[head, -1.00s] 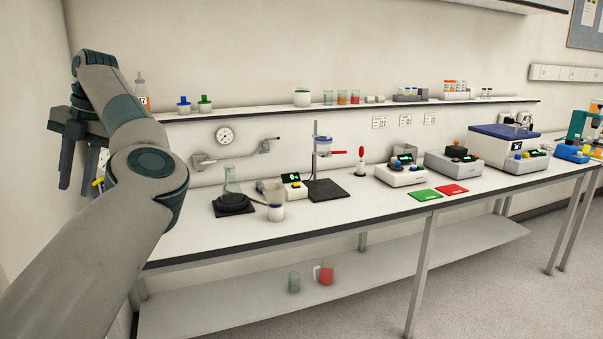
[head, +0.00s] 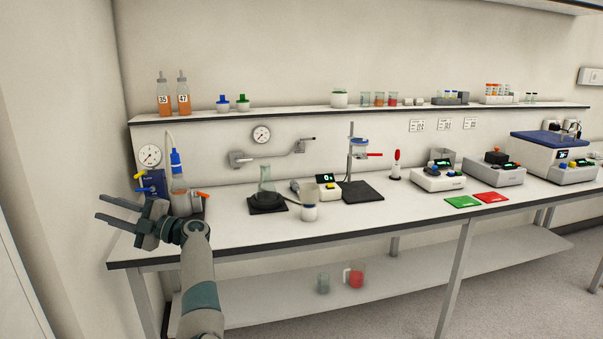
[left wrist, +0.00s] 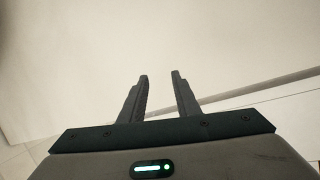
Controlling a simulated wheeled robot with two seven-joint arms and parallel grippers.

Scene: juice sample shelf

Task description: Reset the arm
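My left gripper (head: 117,211) is at the left end of the bench, in front of its left edge, with its fingers pointing left toward the wall. It also shows in the left wrist view (left wrist: 159,76), where its two fingers stand apart with nothing between them. It is open and empty. My left arm comes up from the bottom of the head view. My right gripper is not in any view.
Two bottles, 35 (head: 164,98) and 47 (head: 184,97), stand on the shelf (head: 300,114). The floor at right is clear.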

